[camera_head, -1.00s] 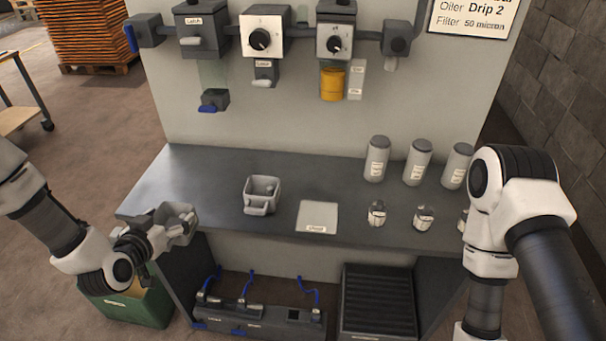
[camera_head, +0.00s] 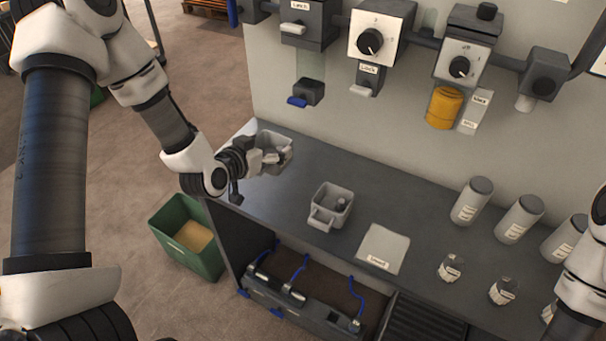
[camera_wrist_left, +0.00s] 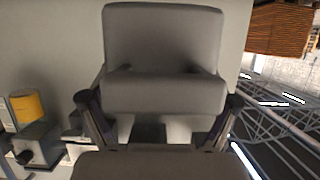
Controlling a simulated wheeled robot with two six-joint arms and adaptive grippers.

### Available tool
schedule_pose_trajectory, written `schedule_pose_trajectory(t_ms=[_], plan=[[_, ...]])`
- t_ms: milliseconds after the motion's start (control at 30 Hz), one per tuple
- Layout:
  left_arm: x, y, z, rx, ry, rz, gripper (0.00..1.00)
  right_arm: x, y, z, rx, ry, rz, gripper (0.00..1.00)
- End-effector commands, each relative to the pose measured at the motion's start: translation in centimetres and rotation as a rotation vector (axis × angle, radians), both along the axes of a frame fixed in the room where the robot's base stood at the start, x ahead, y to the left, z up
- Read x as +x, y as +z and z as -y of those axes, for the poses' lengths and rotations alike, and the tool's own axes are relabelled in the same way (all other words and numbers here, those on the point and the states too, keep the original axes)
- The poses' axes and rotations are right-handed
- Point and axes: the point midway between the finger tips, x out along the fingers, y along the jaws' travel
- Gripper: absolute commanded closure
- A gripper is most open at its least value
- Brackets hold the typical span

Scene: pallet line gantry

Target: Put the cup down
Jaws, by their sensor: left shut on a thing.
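My left gripper (camera_head: 262,162) is shut on a grey square-sided cup (camera_head: 280,143) at the left end of the dark workbench (camera_head: 410,195). I cannot tell whether the cup touches the bench top. In the left wrist view the cup (camera_wrist_left: 163,50) fills the middle, and the fingers of my left gripper (camera_wrist_left: 160,108) sit at its two sides. A similar grey container (camera_head: 325,222) with a small thing inside stands on the bench to the right of the held cup. My right arm shows at the right edge; its gripper is out of view.
A pale labelled square plate (camera_head: 383,247) lies right of the standing container. Several grey canisters (camera_head: 472,201) and small jars (camera_head: 450,268) stand farther right. A panel with dials (camera_head: 371,41) and a yellow filter bowl (camera_head: 444,107) rises behind. A green bin (camera_head: 188,237) stands on the floor.

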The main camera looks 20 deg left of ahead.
Motion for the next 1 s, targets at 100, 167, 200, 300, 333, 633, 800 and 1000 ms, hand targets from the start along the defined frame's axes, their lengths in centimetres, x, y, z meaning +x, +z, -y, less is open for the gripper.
schedule_pose_trajectory(t_ms=[100, 167, 200, 300, 333, 633, 800, 1000], plan=[[-0.1, -3.0, 0.0, 0.003, -0.001, -0.008, 0.53, 0.0, 0.1, 0.0, 0.000, 0.000, 0.000, 1.00], [-0.1, -4.1, 0.0, 0.003, -0.002, -0.007, 0.53, 0.0, 0.1, 0.0, 0.000, 0.000, 0.000, 1.00], [0.0, -4.6, 0.0, 0.003, -0.001, -0.004, 0.53, 0.0, 0.1, 0.0, 0.000, 0.000, 0.001, 1.00], [0.0, -6.2, 0.0, 0.002, -0.001, -0.005, 0.53, 0.0, 0.2, 0.0, 0.000, 0.000, 0.001, 1.00], [-0.1, -6.8, 0.0, 0.003, -0.002, -0.006, 0.53, 0.0, 0.2, 0.0, 0.000, 0.000, 0.001, 1.00], [0.0, -9.1, 0.0, 0.001, -0.001, 0.000, 0.53, 0.0, 0.3, 0.0, 0.000, 0.000, 0.001, 1.00], [0.0, -9.5, 0.0, 0.001, -0.001, -0.001, 0.53, 0.0, -0.1, 0.0, 0.000, 0.000, 0.001, 1.00], [0.0, -9.4, 0.0, 0.001, 0.000, -0.001, 0.00, 0.0, 0.1, 0.0, 0.000, 0.000, 0.001, 1.00]])
